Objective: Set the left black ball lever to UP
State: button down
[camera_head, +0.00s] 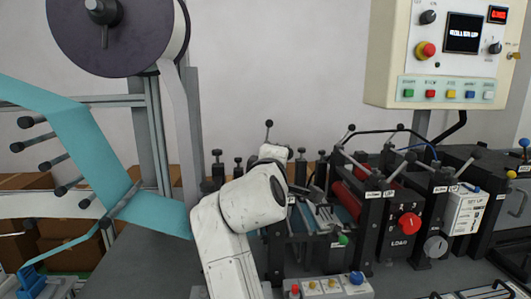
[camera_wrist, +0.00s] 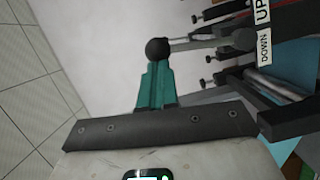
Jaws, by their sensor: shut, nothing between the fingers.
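In the wrist view, a black ball (camera_wrist: 157,49) sits on the end of a thin grey rod that runs right toward the machine. My gripper (camera_wrist: 155,68) has its teal fingers shut together, with nothing between them. The fingertips are right at the ball; I cannot tell whether they touch it. White labels reading DOWN (camera_wrist: 265,48) and UP (camera_wrist: 263,12) are at the upper right. In the head view, the leftmost black ball lever (camera_head: 269,124) stands up behind my white wrist. Its lower part and my fingers are hidden there.
The machine has more black-knobbed levers (camera_head: 351,127) to the right, red rollers (camera_head: 346,190) and a red LOAD dial (camera_head: 409,222). A teal web (camera_head: 90,145) and a large roll (camera_head: 115,35) are at left. A control panel (camera_head: 447,55) hangs upper right.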

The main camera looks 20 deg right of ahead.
jog(key=d+m, duration=0.1)
jog(key=d+m+p, duration=0.1)
jog(key=shift+s+d+y, duration=0.3)
jog(key=shift+s, duration=0.1)
jog(key=shift+s+d+f+m+g+y+p, duration=0.15)
jog(key=shift+d+m+p, duration=0.1)
jog(key=shift+d+m, duration=0.25)
jog(key=shift+s+d+f+m+g+y+p, duration=0.1)
jog(key=shift+d+f+m+g+y+p, duration=0.1)
jog(key=shift+d+m, duration=0.25)
jog(key=shift+s+d+f+m+g+y+p, duration=0.15)
jog(key=shift+d+m+p, duration=0.15)
jog(key=shift+m, duration=0.35)
